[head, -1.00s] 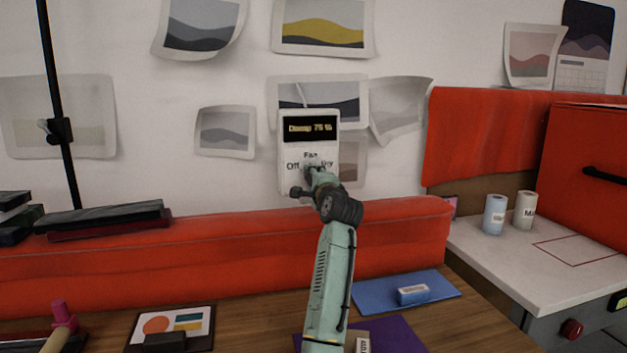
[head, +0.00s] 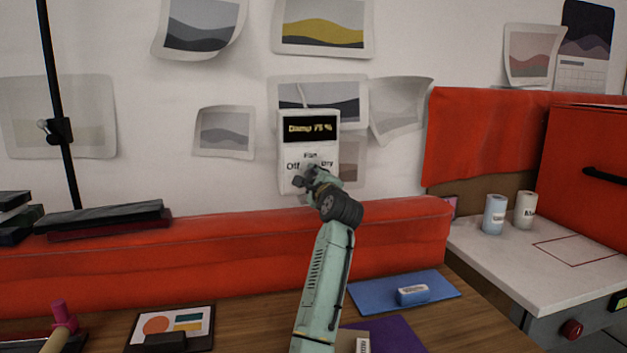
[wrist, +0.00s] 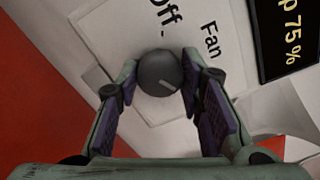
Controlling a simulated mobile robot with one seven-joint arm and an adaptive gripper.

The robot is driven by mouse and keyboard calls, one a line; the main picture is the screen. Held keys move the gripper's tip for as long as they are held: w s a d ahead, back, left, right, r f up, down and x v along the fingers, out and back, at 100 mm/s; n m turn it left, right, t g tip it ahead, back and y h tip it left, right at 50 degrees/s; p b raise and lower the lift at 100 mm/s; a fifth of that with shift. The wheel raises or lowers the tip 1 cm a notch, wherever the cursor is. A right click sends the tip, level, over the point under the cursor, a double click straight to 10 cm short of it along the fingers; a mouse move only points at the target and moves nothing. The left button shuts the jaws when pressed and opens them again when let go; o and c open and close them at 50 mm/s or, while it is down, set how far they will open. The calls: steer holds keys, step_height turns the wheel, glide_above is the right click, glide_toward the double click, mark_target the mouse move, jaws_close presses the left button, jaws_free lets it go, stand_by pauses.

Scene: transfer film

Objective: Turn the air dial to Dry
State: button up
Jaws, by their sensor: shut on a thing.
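The air dial (wrist: 158,73) is a dark round knob on a white wall panel (head: 291,152). Its pale mark points to the lower right in the wrist view, on the side of "Fan" away from "Off". In the head view my gripper (head: 306,178) hides the dial and covers the panel's lower middle. "Off", "Fan" and "Dry" show around it. In the wrist view my gripper (wrist: 160,95) has one finger on each side of the dial and is shut on it. The "Dry" label is hidden there. The panel's display (head: 310,127) reads "Damp 75 %".
A red padded ledge (head: 150,245) runs along the wall below the panel. Paper pictures hang around the panel. A wooden desk with a blue mat (head: 440,287) and a purple mat (head: 400,337) lies below. A black pole (head: 56,90) stands at the left.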

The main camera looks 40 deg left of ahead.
steer(key=o, duration=1.2)
steer(key=shift+c, duration=0.2)
steer(key=shift+d, duration=0.1)
steer(key=v, duration=0.7)
steer(key=shift+s, duration=0.15)
steer(key=shift+d, duration=0.2)
